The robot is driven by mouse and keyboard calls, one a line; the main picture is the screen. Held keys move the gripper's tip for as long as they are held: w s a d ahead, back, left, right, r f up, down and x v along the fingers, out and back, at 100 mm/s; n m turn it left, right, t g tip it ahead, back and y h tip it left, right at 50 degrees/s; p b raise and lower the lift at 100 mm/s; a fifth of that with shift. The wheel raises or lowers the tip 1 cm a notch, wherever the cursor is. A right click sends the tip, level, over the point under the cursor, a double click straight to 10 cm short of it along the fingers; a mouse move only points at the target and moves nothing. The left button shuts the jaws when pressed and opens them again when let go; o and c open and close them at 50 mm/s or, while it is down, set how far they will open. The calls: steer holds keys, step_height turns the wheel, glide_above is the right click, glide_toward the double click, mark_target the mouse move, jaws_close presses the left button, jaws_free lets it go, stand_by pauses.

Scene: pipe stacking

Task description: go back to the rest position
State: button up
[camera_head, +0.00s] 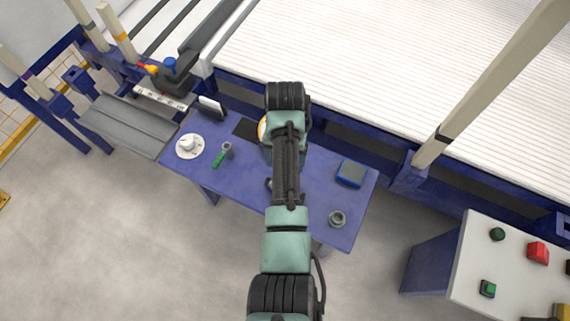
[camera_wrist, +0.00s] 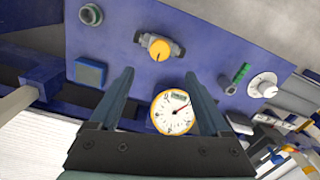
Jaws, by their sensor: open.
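My gripper (camera_wrist: 159,76) is open in the wrist view, its two dark fingers apart with nothing gripped. It points at the blue table (camera_wrist: 215,30) from above. A round dial gauge with a yellow rim (camera_wrist: 173,112) shows between the fingers, seemingly below them; I cannot tell the distance. A grey fitting with an orange knob (camera_wrist: 159,48) lies past the fingertips. In the head view my arm reaches over the middle of the table (camera_head: 255,187) and hides the gripper and most of the gauge.
On the table are a blue box (camera_head: 351,173), a grey ring-shaped fitting (camera_head: 337,219), a green-handled part (camera_head: 219,158) and a white round piece (camera_head: 189,146). A control panel with buttons (camera_head: 515,262) stands right. A cream post (camera_head: 490,85) and white slatted surface (camera_head: 380,60) lie beyond.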

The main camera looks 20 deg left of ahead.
steer(key=shift+r, duration=0.55)
